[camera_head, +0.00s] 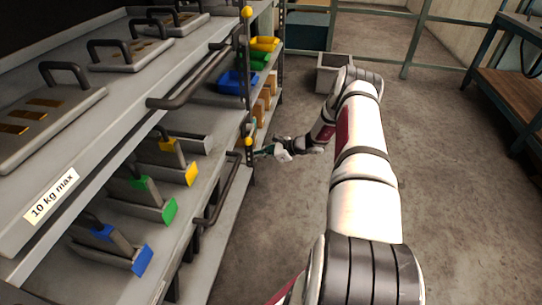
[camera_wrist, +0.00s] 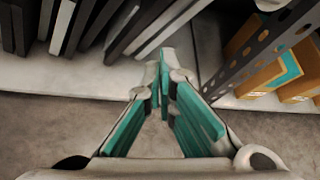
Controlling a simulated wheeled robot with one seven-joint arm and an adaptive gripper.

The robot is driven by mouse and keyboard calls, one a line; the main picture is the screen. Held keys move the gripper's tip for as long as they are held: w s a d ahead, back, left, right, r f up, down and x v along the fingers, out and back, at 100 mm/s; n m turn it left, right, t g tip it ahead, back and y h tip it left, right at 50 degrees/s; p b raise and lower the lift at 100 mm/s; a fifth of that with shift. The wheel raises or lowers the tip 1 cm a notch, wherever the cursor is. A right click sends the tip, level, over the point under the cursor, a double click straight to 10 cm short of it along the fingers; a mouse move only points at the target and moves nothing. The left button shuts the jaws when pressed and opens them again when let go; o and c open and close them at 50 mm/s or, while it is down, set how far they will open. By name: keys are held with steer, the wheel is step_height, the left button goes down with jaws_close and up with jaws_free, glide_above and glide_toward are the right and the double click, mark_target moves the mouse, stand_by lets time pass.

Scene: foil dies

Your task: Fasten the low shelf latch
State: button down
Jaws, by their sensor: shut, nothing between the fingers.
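In the head view a small yellow knob (camera_head: 248,141) sits on the shelf's upright post at the lower level; it looks like part of the low latch. A similar yellow knob (camera_head: 247,11) is on the post higher up. My gripper (camera_head: 263,152) is just to the right of the lower knob; whether it touches is too small to tell. In the wrist view my gripper (camera_wrist: 165,75) has its teal-padded fingers closed together at the tips, with nothing held. The tips overlap the shelf's pale front edge; no yellow knob shows there.
A dark lower handle (camera_head: 217,190) and upper handle (camera_head: 196,79) stick out from the shelf front. Dies with a yellow tab (camera_head: 191,174), green tab (camera_head: 169,211) and blue tab (camera_head: 143,260) stand on the lower shelf. A perforated post (camera_wrist: 262,45) is close right.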

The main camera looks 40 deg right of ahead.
mark_target(250, 135)
steer(key=shift+w+a+r+b, duration=0.1)
steer(key=shift+a+r, duration=0.15)
steer(key=shift+r, duration=0.35)
steer(key=shift+w+a+r+b, duration=0.15)
steer(key=shift+a+r, duration=0.1)
steer(key=shift+r, duration=0.3)
steer(key=shift+w+a+r+b, duration=0.1)
steer(key=shift+a+r, duration=0.15)
steer(key=shift+r, duration=0.35)
